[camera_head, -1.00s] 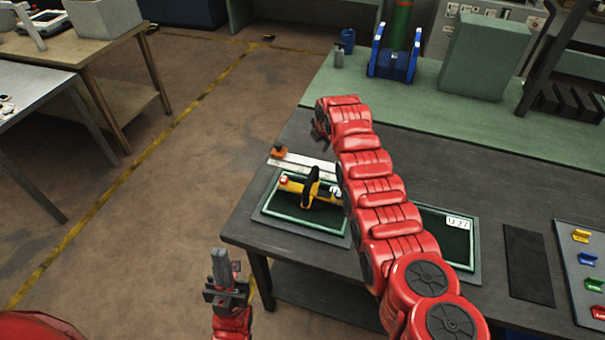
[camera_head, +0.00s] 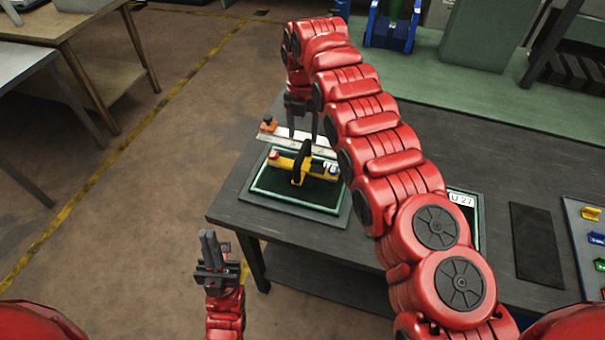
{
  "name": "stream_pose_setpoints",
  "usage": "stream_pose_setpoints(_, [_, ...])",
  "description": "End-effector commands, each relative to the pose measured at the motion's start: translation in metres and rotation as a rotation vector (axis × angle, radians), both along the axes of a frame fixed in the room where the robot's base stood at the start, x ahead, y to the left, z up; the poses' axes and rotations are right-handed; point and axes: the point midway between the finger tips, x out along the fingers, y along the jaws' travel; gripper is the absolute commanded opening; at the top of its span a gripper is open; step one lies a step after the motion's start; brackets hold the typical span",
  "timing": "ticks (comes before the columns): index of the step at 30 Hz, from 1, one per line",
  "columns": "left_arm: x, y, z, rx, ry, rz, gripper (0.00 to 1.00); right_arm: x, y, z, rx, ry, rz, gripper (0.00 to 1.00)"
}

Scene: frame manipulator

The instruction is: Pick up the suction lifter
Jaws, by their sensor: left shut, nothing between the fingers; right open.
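The suction lifter (camera_head: 281,162) is yellow with a black handle and lies on a green-edged tray (camera_head: 262,186) near the left corner of the dark table. My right gripper (camera_head: 303,134) points down with its two fingers apart. It appears just above and behind the lifter's black handle, empty; whether it touches the lifter cannot be told. My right arm hides the table to the right of the tray. My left gripper (camera_head: 209,241) is shut and empty, pointing up, in front of the table's left edge.
A metal ruler-like strip with an orange end piece (camera_head: 268,125) lies behind the lifter. A second green-edged tray with a label (camera_head: 461,199) is partly hidden by my arm. A black mat (camera_head: 535,242) and a board with coloured pieces (camera_head: 580,238) are at right.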

Motion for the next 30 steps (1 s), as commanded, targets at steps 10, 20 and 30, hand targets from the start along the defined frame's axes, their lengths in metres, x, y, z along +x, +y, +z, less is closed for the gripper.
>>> stream_pose_setpoints(10, [0.000,0.000,0.015,0.000,0.000,0.000,0.00,0.000,0.001,-0.028,0.002,-0.002,0.000,0.61])
stream_pose_setpoints(20, [0.000,0.000,0.042,0.000,0.000,0.000,0.00,-0.006,0.004,-0.068,0.006,-0.002,0.002,0.61])
stream_pose_setpoints(30, [0.000,0.000,0.042,0.000,0.001,0.000,0.00,-0.006,0.001,-0.080,0.001,-0.003,0.000,0.57])
